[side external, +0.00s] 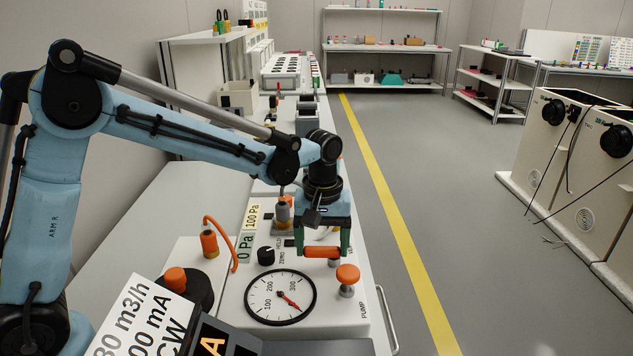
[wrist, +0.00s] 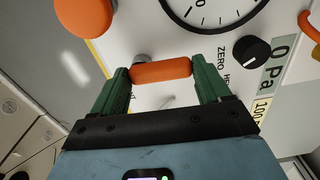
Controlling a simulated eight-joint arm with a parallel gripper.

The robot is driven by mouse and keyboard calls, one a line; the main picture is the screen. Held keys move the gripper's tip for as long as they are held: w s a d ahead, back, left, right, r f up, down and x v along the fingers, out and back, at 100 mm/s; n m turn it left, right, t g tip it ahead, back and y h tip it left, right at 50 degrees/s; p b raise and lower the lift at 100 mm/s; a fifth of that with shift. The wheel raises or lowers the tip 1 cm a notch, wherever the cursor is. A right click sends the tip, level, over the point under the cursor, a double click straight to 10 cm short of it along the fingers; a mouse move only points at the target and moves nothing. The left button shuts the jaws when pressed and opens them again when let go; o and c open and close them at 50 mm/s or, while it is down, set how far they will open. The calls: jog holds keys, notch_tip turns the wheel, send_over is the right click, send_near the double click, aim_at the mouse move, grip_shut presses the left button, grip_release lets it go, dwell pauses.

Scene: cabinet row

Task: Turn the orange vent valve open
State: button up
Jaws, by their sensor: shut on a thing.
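The orange vent valve handle (side external: 321,252) is a short bar on the white cabinet top, lying crosswise in the side view. It also shows in the wrist view (wrist: 161,72), with a grey round fitting partly visible behind it. My gripper (side external: 323,248) points down over it, with one green finger at each end of the bar. In the wrist view my gripper (wrist: 162,76) has both fingertips against the bar's ends, so it is shut on the handle. The valve's stem and its label are mostly hidden.
An orange mushroom knob (side external: 347,274) marked PUMP stands close by at the front right. A round dial gauge (side external: 280,297) and a black ZERO knob (side external: 266,255) lie to the left. An orange hose (side external: 222,223) arches farther left. The aisle floor on the right is clear.

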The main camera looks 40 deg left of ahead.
jog(key=shift+n, duration=0.4)
jog(key=o, duration=1)
jog(key=shift+r, duration=0.1)
notch_tip(320, 180, up, 12)
jog(key=shift+f, duration=0.1)
jog(key=m+t, duration=0.4)
jog(key=m, duration=0.1)
send_near(317, 249)
jog(key=s+a+r, duration=0.3)
jog(key=s+f+m+t, duration=0.1)
jog(key=s, duration=0.1)
jog(key=s+a+f+m+t, duration=0.1)
jog(key=s+f, duration=0.1)
jog(key=s+a+f+m+t, duration=0.1)
jog(key=s+m, duration=0.1)
jog(key=shift+s+a+f, duration=0.1)
jog(key=shift+s+f, duration=0.1)
jog(key=shift+f, duration=0.05)
